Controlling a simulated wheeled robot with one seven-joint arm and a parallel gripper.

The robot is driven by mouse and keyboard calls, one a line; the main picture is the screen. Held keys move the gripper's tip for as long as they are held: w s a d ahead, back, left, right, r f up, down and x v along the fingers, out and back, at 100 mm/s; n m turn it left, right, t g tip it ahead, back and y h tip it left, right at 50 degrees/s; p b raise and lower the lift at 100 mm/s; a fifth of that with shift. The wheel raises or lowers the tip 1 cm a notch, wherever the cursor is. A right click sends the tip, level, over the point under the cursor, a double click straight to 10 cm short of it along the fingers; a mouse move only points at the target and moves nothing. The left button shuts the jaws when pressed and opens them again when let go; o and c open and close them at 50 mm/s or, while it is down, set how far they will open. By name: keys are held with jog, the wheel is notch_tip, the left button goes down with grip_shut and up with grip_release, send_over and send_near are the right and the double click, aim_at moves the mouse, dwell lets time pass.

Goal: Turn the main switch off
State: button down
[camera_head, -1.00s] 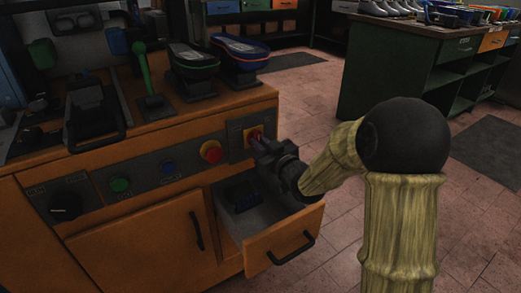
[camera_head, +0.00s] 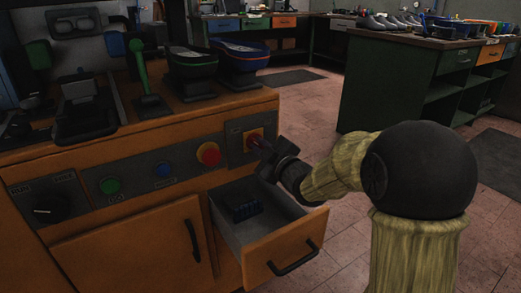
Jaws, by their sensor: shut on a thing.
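The main switch (camera_head: 254,135) is a red knob on a yellow plate at the right end of the orange machine's control panel. My gripper (camera_head: 262,147) is at the switch, reaching in from the right, with its fingers shut on the knob. The fingers hide most of the knob, and its exact angle is too small to tell.
A red mushroom button (camera_head: 209,154), a blue button (camera_head: 163,169), a green button (camera_head: 110,185) and a black dial (camera_head: 43,207) line the panel. An open drawer (camera_head: 283,252) juts out below my gripper. A green workbench (camera_head: 385,80) stands behind at right.

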jog(key=shift+f, duration=0.1)
jog(key=c, duration=1.5)
grip_release()
jog(key=shift+o, duration=0.2)
jog(key=shift+d, duration=0.1)
jog(key=v, duration=1.7)
jog(key=shift+s+d, duration=0.1)
jog(key=shift+d, duration=0.1)
